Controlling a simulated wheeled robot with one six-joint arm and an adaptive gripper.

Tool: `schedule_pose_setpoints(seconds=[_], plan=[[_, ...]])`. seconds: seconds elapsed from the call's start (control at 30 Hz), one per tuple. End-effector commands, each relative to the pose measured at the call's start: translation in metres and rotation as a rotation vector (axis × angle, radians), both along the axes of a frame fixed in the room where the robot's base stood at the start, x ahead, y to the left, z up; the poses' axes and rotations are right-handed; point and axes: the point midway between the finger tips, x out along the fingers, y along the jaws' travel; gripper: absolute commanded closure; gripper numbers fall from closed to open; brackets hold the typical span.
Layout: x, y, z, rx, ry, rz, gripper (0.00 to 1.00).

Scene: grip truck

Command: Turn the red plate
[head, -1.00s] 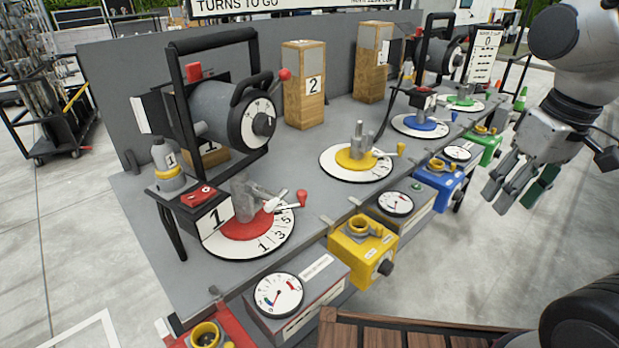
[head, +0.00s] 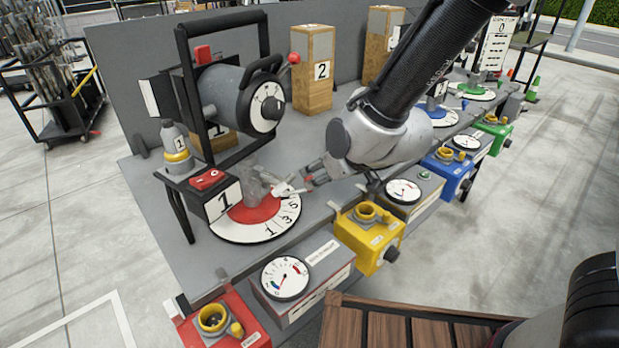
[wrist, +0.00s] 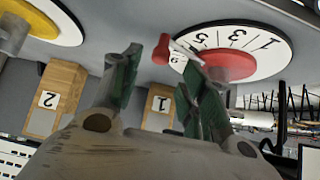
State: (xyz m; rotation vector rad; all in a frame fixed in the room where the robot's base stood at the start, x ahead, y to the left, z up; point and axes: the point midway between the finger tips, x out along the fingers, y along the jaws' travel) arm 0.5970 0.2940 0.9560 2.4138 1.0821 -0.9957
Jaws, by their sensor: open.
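The red plate (head: 250,214) is a round red disc with a grey casting on it, inside a white numbered ring (head: 240,234) on the bench's near left. A white lever (head: 284,190) points out from it toward the right. My gripper (head: 308,179) is open at the lever's outer end. In the wrist view, which is upside down, the lever's red knob (wrist: 162,48) lies near the fingertips, between the two spread fingers (wrist: 160,75). The red plate (wrist: 230,66) shows behind the right finger. I cannot tell whether a finger touches the knob.
A grey machine (head: 235,100) in a black frame stands behind the plate. A wooden post marked 2 (head: 312,70) stands behind my wrist. A yellow box (head: 368,238) and a gauge box (head: 300,284) line the front edge.

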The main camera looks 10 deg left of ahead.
Motion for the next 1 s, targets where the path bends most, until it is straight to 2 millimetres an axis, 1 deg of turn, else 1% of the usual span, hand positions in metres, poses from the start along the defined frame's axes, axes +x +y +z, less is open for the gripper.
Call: schedule_pose_setpoints(seconds=[0.03,0.13,0.3,0.43,0.7,0.77,0.8,0.93,1.0], plan=[[0.003,0.004,-0.008,-0.005,0.002,0.001,0.56],[0.012,0.013,-0.02,-0.004,0.003,0.0,0.56],[0.023,0.026,-0.036,-0.003,0.003,0.001,0.56],[0.027,0.031,-0.042,-0.002,0.003,0.001,0.56],[0.028,0.032,-0.043,0.0,0.003,0.001,0.56],[0.028,0.032,-0.043,0.0,0.003,0.001,0.67],[0.028,0.032,-0.043,0.0,0.003,0.001,0.75],[0.028,0.031,-0.043,0.0,0.003,0.001,0.98],[0.028,0.031,-0.043,-0.001,0.004,0.001,1.0]])
